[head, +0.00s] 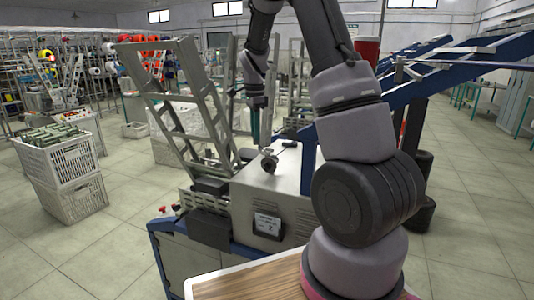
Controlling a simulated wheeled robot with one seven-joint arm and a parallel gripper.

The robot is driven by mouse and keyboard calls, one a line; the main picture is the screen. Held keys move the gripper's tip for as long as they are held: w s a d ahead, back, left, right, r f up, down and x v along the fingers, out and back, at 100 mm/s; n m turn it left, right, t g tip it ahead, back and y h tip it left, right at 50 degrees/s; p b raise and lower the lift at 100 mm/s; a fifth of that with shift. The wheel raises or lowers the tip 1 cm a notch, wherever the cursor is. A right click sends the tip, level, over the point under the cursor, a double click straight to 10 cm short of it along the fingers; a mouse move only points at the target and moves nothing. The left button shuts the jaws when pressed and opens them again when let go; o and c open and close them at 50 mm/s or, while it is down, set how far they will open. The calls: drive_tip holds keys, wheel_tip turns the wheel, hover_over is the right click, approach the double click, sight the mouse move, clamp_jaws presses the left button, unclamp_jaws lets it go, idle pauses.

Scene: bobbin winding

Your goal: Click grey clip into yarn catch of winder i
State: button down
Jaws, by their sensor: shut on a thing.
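My gripper (256,128) points straight down over the winder (288,172), left of the upper arm in the head view. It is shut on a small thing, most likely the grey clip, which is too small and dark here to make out. A dark round spindle part (268,163) sits on the grey top of the winder, just below and slightly right of the fingertips. I cannot tell whether the held thing touches it. The yarn catch cannot be made out at this size.
A tall grey slotted frame (180,100) leans up left of my gripper. Blue beams (460,60) slope across the right. A label panel (267,225) is on the winder's front. White crates (62,165) stand at left.

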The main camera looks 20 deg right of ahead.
drive_tip(key=w+d+r, duration=0.2)
drive_tip(key=w+d, duration=0.6)
drive_tip(key=w, duration=0.2)
drive_tip(key=shift+w+d+f, duration=0.1)
drive_tip(key=shift+d+f, duration=0.05)
drive_tip(key=shift+f, duration=3.05)
drive_tip(key=shift+f, duration=0.2)
drive_tip(key=shift+f, duration=1.8)
drive_tip(key=c, duration=0.6)
unclamp_jaws()
drive_tip(key=shift+r, duration=0.1)
